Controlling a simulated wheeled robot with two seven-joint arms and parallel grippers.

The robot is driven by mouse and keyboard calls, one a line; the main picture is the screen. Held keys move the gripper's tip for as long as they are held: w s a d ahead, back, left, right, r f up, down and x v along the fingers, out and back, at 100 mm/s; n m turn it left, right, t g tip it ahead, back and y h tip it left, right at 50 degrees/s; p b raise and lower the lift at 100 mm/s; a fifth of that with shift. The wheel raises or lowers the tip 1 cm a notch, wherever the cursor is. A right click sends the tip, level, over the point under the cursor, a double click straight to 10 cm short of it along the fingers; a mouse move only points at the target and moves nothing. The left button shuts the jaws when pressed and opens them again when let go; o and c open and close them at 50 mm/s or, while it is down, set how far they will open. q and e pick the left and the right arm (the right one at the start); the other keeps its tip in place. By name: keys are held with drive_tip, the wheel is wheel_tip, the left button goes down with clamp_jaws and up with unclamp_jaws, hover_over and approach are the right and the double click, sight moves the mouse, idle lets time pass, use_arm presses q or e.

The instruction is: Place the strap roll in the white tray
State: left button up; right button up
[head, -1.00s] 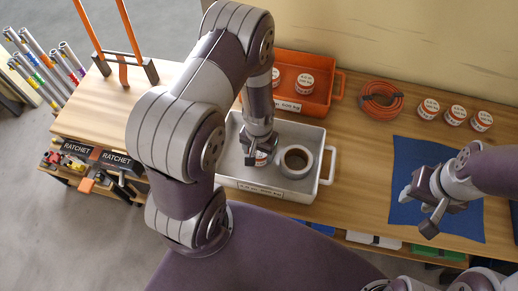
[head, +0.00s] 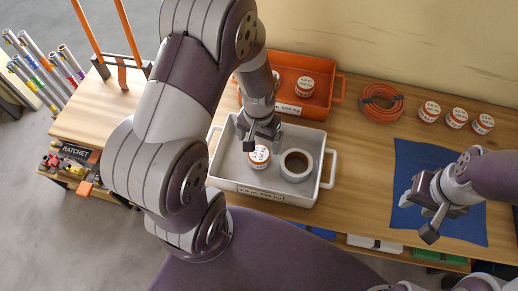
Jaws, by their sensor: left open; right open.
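The white tray (head: 222,178) stands on the wooden bench in front of the orange tray. Inside it sit a small orange-and-white labelled roll (head: 259,156) and a wide grey-white ring-shaped roll (head: 297,165) with an open centre, side by side. I cannot tell for certain which one is the strap roll. My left gripper (head: 261,138) is open and empty, just behind and above the small labelled roll, apart from it. My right gripper (head: 415,218) is open and empty above the blue mat (head: 412,158).
An orange coiled hose (head: 381,103) and three labelled rolls (head: 456,117) lie to the right. An upright orange-legged stand (head: 121,68) is at left. Bench between white tray and mat is clear.

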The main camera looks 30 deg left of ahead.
use_arm(q)
drive_tip(key=s+d+r+t, duration=0.1)
drive_tip(key=s+r, duration=0.3)
drive_tip(key=r, duration=0.6)
drive_tip(key=shift+s+d+m, duration=0.15)
drive_tip(key=shift+d+m, duration=0.15)
drive_tip(key=shift+d, duration=0.25)
